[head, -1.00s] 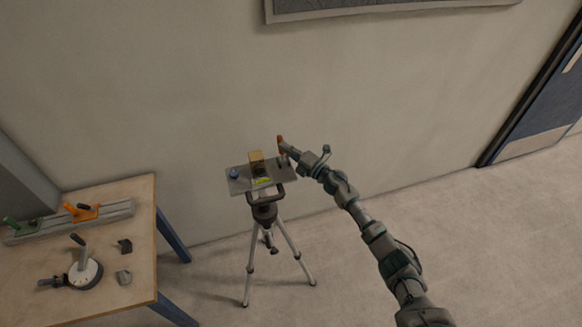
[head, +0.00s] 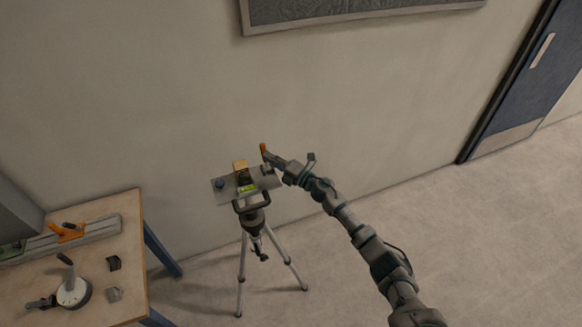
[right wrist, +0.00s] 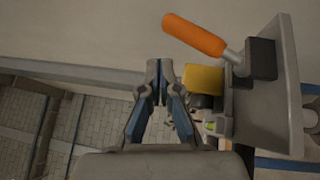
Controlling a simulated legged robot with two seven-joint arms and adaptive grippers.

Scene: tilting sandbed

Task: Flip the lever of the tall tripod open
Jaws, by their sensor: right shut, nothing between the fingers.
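The tall tripod (head: 254,222) stands on the floor by the wall with a flat grey plate (head: 226,196) on top. The lever, with an orange handle (head: 263,148), rises at the plate's right end. In the right wrist view the orange handle (right wrist: 195,35) joins a metal rod running into a dark mount (right wrist: 262,60) on the plate. My right gripper (head: 271,158) is shut and empty, close beside the lever. In the wrist view its fingertips (right wrist: 159,66) lie left of and below the handle; I cannot tell whether they touch. My left gripper is out of view.
A wooden table (head: 120,215) at left holds a round-based lever device (head: 73,292) and an orange clamp (head: 67,232). The floor to the right is clear.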

